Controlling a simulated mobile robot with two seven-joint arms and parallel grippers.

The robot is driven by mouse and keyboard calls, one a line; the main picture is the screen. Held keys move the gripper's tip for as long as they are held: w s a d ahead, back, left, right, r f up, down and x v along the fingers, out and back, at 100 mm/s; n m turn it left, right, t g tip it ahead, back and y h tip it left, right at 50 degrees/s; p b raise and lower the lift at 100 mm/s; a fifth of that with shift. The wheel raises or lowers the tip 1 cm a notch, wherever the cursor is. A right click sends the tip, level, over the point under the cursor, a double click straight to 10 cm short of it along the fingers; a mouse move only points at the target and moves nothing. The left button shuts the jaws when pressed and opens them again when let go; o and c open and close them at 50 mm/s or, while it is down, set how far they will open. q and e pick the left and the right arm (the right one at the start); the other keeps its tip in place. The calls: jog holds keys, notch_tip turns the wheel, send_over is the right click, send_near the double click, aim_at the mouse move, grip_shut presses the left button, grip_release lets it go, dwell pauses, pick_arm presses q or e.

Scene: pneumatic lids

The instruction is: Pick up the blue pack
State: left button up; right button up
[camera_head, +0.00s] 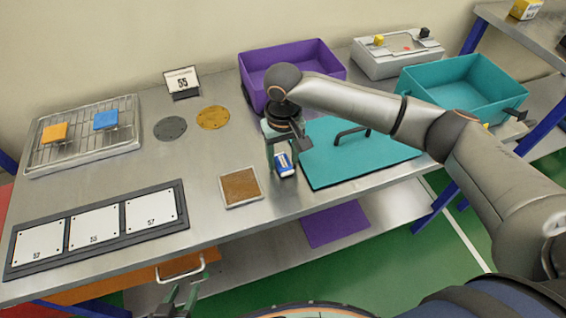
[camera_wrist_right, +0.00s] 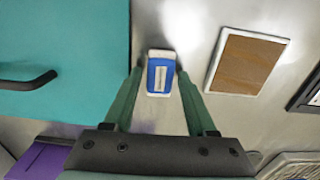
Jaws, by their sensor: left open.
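The blue pack (camera_head: 284,170), blue with white parts, is on the metal bench, left of the teal lid. In the right wrist view the blue pack (camera_wrist_right: 161,75) lies between the fingertips. My right gripper (camera_head: 283,166) points down over it, with one finger on each side. In the wrist view my right gripper (camera_wrist_right: 161,74) looks open, with narrow gaps beside the pack. My left gripper (camera_head: 180,302) is open and empty at the bottom edge, in front of the bench, far from the pack.
A teal lid with a handle (camera_head: 375,160) lies close to the right of the pack. A brown square pad (camera_head: 240,187) lies close to its left. Behind are a purple bin (camera_head: 325,62) and a teal bin (camera_head: 440,95).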

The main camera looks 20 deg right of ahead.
grip_shut()
dwell(0.4)
